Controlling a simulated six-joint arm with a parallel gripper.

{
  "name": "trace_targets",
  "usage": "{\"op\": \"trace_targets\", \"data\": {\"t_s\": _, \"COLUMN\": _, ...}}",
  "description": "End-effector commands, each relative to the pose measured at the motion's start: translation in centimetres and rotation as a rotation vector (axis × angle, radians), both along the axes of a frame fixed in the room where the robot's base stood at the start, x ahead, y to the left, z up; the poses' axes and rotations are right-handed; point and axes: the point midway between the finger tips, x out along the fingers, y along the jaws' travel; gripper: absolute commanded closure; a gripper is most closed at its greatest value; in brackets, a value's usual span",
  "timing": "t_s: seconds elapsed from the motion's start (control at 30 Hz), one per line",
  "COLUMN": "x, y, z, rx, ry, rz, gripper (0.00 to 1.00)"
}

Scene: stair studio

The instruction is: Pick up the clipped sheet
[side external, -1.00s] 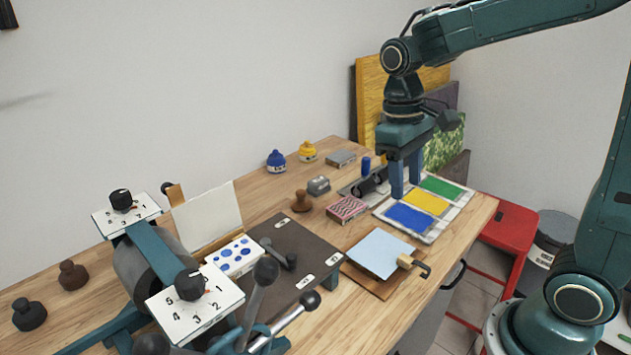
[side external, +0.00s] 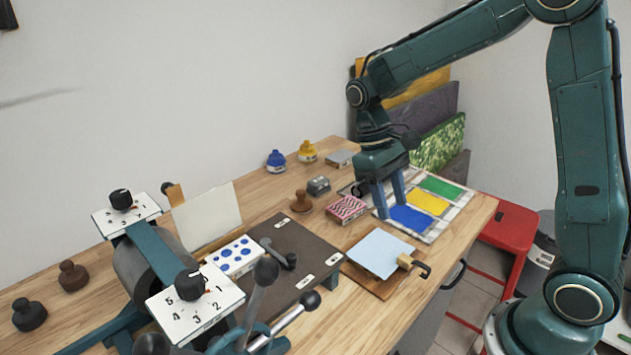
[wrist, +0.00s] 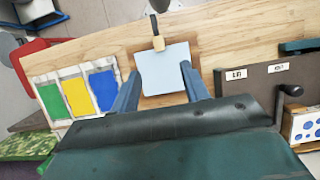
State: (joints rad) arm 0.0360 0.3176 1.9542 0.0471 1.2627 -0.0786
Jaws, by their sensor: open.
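The clipped sheet (side external: 379,252) is a pale blue square lying on a brown wooden board (side external: 372,284) near the table's front edge. A brass-coloured clip (side external: 405,261) with a dark handle (side external: 422,269) grips its edge. In the wrist view the sheet (wrist: 164,70) shows between the two fingers, with the clip (wrist: 158,43) at its far edge. My gripper (side external: 392,212) is open and empty, pointing down, behind the sheet and apart from it, near the blue colour panel. In the wrist view its fingers (wrist: 160,90) stand on both sides of the sheet.
A tray with blue, yellow and green panels (side external: 428,202) lies behind the sheet. A red-patterned box (side external: 347,208) and a brown knob stamp (side external: 302,201) stand nearby. A dark press bed (side external: 300,250) with levers is to the left. A red stool (side external: 513,240) stands beyond the table edge.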

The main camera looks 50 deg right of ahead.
Motion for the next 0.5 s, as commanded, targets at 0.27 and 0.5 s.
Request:
{"op": "trace_targets", "data": {"t_s": 0.27, "x": -1.7, "y": 0.0, "z": -3.9, "rx": 0.001, "ry": 0.004, "rz": 0.0, "gripper": 0.55}}
{"op": "trace_targets", "data": {"t_s": 0.5, "x": -2.5, "y": 0.0, "z": -5.9, "rx": 0.001, "ry": 0.001, "rz": 0.0, "gripper": 0.55}}
